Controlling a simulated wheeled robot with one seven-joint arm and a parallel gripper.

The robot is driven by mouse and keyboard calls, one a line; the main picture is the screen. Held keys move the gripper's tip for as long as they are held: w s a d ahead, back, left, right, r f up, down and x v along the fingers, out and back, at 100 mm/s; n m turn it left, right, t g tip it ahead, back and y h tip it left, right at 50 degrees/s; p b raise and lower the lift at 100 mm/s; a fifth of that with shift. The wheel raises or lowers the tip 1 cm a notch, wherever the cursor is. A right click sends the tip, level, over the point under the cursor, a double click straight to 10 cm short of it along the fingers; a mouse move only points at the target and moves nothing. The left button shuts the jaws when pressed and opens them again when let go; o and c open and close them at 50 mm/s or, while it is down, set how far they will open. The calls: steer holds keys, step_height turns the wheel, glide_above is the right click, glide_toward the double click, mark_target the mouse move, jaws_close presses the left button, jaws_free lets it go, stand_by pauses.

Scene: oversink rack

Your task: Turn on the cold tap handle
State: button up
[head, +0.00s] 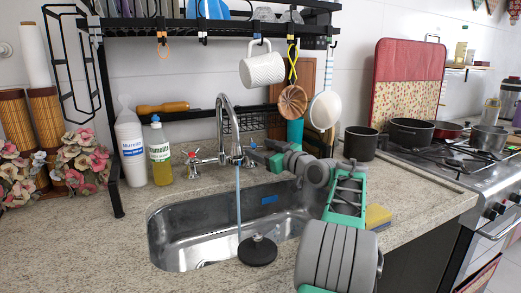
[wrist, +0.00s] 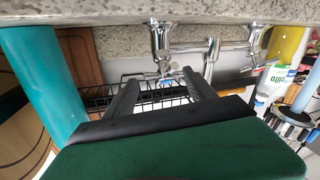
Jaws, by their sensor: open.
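The chrome tap (head: 224,125) stands behind the sink, with a handle on each side of its arched spout. The right handle (head: 252,147) has a blue mark; the left handle (head: 193,158) has a red mark. A thin blue stream (head: 238,205) runs from the spout into the sink. My gripper (head: 250,156) reaches in from the right at the blue-marked handle. In the wrist view, which looks upside down, my gripper (wrist: 160,92) is open, with the blue-marked handle (wrist: 165,82) showing between its two fingers. Whether a finger touches it is unclear.
A teal cylinder (head: 295,133) stands close behind my gripper. A white mug (head: 262,70) and utensils hang from the rack above.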

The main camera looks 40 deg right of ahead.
steer(key=s, duration=0.7)
steer(key=shift+s, duration=0.1)
